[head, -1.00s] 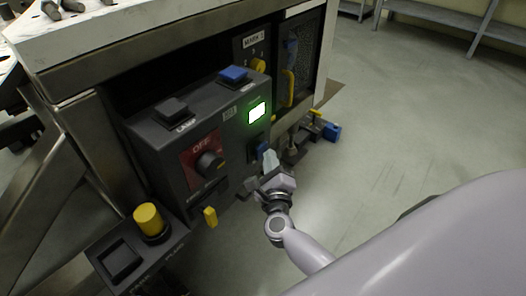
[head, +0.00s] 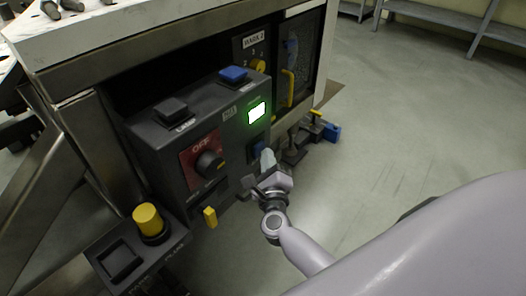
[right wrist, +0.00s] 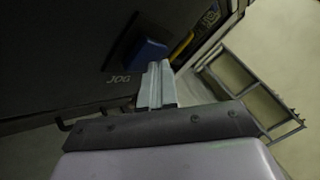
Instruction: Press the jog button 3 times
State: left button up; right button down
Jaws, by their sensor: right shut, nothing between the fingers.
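The jog button is a blue rocker-like block on the dark front panel, with the word JOG beside it in the right wrist view (right wrist: 149,53). In the head view the jog button (head: 258,148) sits low on the panel, below the lit green-white display. My right gripper (head: 268,160) is shut and empty, its fingertips close in front of the button. In the right wrist view the shut fingers (right wrist: 158,74) point at the panel just beside the button's lower right. I cannot tell whether they touch it. My left gripper is not in view.
The control box also carries a red OFF plate with a black knob (head: 209,163), a blue top button (head: 233,74), a black top button (head: 171,108) and a yellow key-like tab (head: 210,217). A yellow knob (head: 148,219) stands at lower left. Open floor lies to the right.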

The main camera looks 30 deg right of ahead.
jog(key=shift+s+d+p, duration=0.15)
jog(key=shift+s+d, duration=0.05)
jog(key=shift+s, duration=0.3)
jog(key=shift+s+d+p, duration=0.15)
jog(key=shift+s, duration=0.35)
jog(key=s, duration=0.1)
jog(key=s+d, duration=0.1)
jog(key=s, duration=0.1)
jog(key=s+d+p, duration=0.1)
jog(key=shift+s, duration=0.3)
jog(key=shift+a, duration=0.1)
dwell(0.4)
